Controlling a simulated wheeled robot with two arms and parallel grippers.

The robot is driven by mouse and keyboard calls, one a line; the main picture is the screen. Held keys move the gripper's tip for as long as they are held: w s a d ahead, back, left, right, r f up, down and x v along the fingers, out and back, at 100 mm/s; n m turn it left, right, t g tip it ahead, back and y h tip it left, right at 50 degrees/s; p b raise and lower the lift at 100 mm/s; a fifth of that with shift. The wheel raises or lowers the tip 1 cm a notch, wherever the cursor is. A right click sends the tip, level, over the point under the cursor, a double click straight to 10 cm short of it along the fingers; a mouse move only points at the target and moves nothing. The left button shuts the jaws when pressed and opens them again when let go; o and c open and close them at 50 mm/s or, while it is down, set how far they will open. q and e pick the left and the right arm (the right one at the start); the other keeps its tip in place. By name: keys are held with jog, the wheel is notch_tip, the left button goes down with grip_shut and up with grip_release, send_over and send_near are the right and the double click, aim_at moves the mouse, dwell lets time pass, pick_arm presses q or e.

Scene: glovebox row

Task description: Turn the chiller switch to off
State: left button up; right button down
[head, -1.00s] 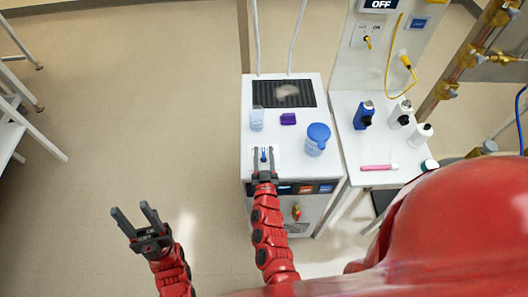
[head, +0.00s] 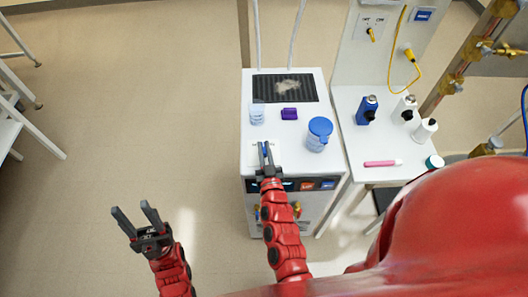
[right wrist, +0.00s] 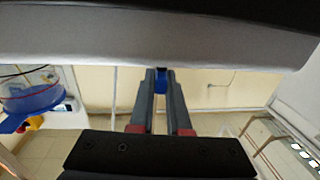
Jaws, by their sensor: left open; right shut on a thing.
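The chiller looks to be the white cabinet (head: 254,95) in the middle of the head view. A small blue switch handle (head: 264,152) stands on a pale plate at its front top edge. My right gripper (head: 265,150) is shut on this handle, with a finger on each side. In the right wrist view the blue handle (right wrist: 161,80) shows between the fingertips. The fingers hide much of it, so its marked setting cannot be read. My left gripper (head: 137,218) is open and empty over the floor, left of the cabinet.
A blue-lidded jug (head: 319,135), a clear beaker (head: 257,115) and a purple block (head: 289,114) stand on the cabinet, the jug close right of my right gripper. A side table holds several bottles and a pink pen (head: 381,163).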

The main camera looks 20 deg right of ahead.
jog(key=shift+f+n+y+b, duration=0.2)
jog(key=shift+n+y+b, duration=0.75)
jog(key=shift+b, duration=0.95)
jog(key=shift+f+n+y+b, duration=0.15)
jog(key=shift+n+y+b, duration=0.4)
jog(key=shift+y+b, duration=1.1)
jog(key=shift+d+r+n+y+b, duration=0.1)
jog(key=shift+r+n+y+b, duration=0.15)
jog(key=shift+n+y+b, duration=0.9)
jog(key=shift+m+b, duration=0.25)
jog(key=shift+b, duration=0.1)
jog(key=shift+r, duration=0.1)
jog(key=c, duration=0.9)
grip_release()
jog(key=shift+s, duration=0.1)
